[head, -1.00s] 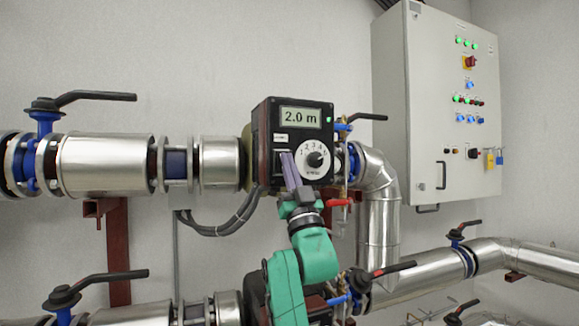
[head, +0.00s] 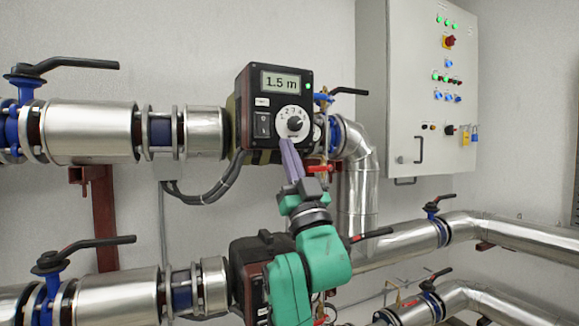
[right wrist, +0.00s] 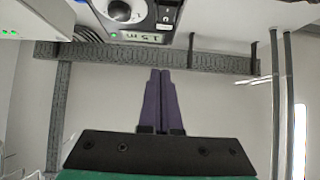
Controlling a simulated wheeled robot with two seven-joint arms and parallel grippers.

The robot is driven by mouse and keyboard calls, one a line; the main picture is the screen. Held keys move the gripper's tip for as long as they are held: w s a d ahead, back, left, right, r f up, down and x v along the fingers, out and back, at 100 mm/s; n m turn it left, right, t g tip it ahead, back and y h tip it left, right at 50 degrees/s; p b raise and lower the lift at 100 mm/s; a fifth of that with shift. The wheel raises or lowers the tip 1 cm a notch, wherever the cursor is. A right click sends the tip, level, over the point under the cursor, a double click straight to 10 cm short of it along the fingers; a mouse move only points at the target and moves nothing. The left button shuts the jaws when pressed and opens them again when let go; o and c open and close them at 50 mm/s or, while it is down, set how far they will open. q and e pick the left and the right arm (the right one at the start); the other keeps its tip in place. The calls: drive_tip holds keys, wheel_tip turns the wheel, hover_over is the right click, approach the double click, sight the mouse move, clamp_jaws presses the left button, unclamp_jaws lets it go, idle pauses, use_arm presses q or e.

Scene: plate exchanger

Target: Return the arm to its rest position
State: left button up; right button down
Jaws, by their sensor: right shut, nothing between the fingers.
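My right arm comes up from the bottom centre in the head view. Its gripper (head: 289,152) has purple fingers that are shut and empty. The fingertips are just below the dial (head: 295,122) of the black pump controller (head: 276,84); whether they touch its lower edge I cannot tell. The controller's display (head: 281,82) reads 1.5 m, with a green light beside it. In the right wrist view the shut gripper (right wrist: 160,72) points at the controller, which appears upside down at the top, with a gap before the fingertips. My left gripper is not in view.
Silver pipes (head: 88,132) with blue-necked, black-handled valves run left and right of the controller. A red-handled valve (head: 322,169) is close to my fingers on the right. A second pump (head: 250,270) is behind my arm. A grey control cabinet (head: 408,90) hangs at right.

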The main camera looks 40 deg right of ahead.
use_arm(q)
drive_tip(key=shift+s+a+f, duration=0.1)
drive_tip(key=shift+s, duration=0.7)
